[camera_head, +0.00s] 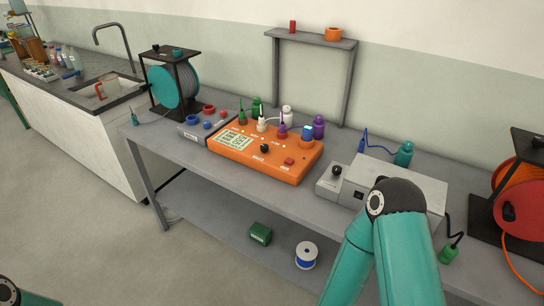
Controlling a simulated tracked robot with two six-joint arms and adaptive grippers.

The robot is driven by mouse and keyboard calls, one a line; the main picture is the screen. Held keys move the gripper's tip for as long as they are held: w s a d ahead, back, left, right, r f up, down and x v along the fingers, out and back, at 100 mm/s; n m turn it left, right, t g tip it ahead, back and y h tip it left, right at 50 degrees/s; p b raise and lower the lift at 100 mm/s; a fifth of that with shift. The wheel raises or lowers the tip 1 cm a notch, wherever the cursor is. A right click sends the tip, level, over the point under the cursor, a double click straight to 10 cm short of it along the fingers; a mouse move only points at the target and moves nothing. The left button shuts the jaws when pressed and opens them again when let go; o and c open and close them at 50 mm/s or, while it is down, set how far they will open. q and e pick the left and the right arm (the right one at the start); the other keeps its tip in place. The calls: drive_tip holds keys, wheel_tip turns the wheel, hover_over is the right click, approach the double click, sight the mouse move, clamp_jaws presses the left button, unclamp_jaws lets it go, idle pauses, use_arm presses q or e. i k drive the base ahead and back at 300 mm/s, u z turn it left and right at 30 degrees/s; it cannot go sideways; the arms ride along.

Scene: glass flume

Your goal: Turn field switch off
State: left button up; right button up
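An orange control box (262,153) sits on the grey bench, with a pale label panel, a black knob (265,148) and a red button (289,160) on its top. A grey box (394,184) stands to its right, with a smaller unit bearing a black knob (337,171) at its left end. I cannot read the labels, so I cannot tell which control is the field switch or its setting. A teal arm link of mine covers the front right of the grey box. Neither gripper shows; only a bit of my other arm shows at lower left.
White, green and purple plugs stand on the orange box. A teal cable reel (174,87) stands at the left and an orange reel (519,203) at the right. A shelf (311,40) rises behind. A green block (260,233) and a spool (306,256) sit on the lower shelf.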

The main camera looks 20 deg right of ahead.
sight(264, 148)
drive_tip(key=u, duration=0.2)
drive_tip(key=i, duration=1.05)
drive_tip(key=z, duration=0.2)
